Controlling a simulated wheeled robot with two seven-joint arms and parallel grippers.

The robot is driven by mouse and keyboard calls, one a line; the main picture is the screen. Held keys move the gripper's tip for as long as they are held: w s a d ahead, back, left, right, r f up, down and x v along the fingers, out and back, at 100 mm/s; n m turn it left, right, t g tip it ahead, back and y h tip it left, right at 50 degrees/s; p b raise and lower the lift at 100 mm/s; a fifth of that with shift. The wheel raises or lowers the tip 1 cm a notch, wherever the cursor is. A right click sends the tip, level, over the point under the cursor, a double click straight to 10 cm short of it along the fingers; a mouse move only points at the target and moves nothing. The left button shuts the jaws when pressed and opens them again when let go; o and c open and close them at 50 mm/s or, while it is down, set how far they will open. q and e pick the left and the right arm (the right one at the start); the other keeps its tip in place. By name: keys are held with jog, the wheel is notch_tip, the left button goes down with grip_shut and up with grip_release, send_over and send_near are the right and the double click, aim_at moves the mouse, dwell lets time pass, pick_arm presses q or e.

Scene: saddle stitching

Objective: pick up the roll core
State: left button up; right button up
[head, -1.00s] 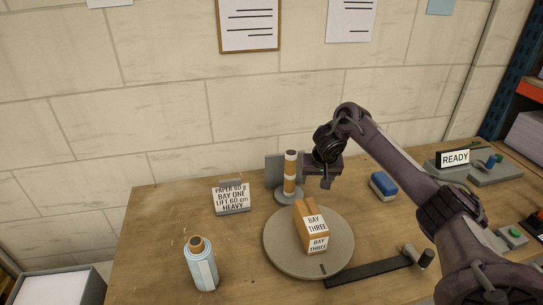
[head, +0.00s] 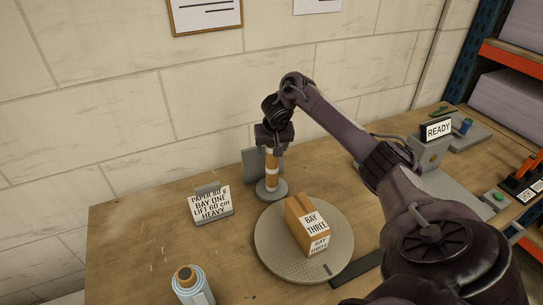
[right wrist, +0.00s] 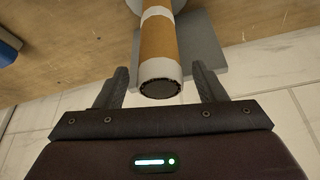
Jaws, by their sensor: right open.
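The roll core (head: 271,175), a brown cardboard tube with white bands, stands upright on a round grey base (head: 272,190) near the back of the bench. My right gripper (head: 272,148) is directly above it, with its fingers around the tube's top. In the right wrist view the core (right wrist: 160,45) lies between the two open fingers (right wrist: 160,75), with a visible gap on each side. Its dark hollow end faces the camera. My left gripper is not in view.
A round grey turntable (head: 275,262) carries a box marked BAY THREE (head: 308,225) just in front of the core. A sign (head: 211,203) stands to the left, and a pale blue roll (head: 192,287) at the front left. A READY sign (head: 438,129) is at the right.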

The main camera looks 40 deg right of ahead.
jog(key=shift+x, duration=1.4)
jog(key=c, duration=1.3)
